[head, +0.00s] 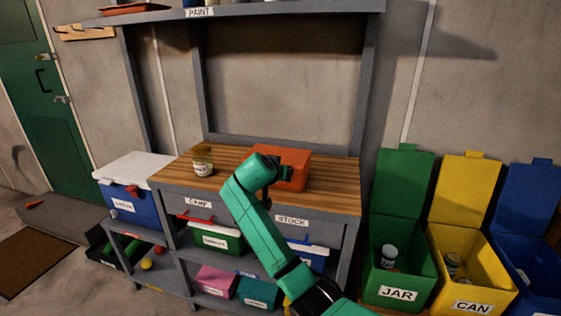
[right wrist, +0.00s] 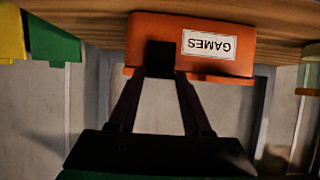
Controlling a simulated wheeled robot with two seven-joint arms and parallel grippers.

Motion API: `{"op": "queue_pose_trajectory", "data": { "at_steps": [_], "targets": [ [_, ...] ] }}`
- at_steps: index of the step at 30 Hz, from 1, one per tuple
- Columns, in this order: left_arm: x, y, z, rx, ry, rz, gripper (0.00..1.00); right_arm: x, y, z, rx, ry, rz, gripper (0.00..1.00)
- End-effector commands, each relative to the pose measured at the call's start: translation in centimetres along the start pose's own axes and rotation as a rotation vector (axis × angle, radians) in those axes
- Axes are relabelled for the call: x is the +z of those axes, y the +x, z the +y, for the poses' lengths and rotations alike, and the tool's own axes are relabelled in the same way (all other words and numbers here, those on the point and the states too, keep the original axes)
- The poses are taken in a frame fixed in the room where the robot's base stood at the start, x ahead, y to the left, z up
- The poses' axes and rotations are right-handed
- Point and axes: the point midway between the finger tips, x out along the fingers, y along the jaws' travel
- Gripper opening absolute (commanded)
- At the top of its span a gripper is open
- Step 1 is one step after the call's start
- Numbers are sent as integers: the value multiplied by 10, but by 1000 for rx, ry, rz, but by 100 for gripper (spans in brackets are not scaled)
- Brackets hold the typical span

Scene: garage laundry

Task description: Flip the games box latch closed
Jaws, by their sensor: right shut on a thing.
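The orange games box (head: 296,156) sits on the wooden workbench top, partly covered by my right arm in the head view. In the right wrist view the box (right wrist: 140,40) appears upside down, with its white GAMES label (right wrist: 209,44) facing me. My right gripper (right wrist: 160,58) is at the box front beside the label. Its dark fingertips are together, shut on the latch at the lid edge. The fingertips hide the latch, so its angle cannot be told. The lid looks down on the box. My left gripper is in neither view.
A jar (head: 202,162) stands on the workbench top (head: 335,190) left of the box. A blue cooler with a white lid (head: 135,168) is at the left. Open green (head: 398,225), yellow (head: 462,200) and blue bins stand at the right. The bench top right of the box is clear.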

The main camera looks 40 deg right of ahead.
Motion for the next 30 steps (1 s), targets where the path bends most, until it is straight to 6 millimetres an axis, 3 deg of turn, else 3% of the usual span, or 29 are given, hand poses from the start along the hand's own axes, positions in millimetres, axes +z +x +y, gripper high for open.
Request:
{"op": "queue_pose_trajectory", "data": {
  "at_steps": [8,9,11,12,23,26,30],
  "targets": [
    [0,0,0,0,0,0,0,2,1,0,-1,0,-7,0],
    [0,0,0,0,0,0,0,2,1,0,-1,0,-6,53],
    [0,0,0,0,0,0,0,2,1,0,0,0,-6,76],
    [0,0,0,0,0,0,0,2,1,0,0,0,-6,80],
    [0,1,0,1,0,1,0,2,-4,-1,-1,1,-4,80],
    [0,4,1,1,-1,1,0,2,-18,-1,-3,2,-3,80],
    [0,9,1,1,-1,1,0,2,-57,-2,-8,4,-3,80]
  ]
}}
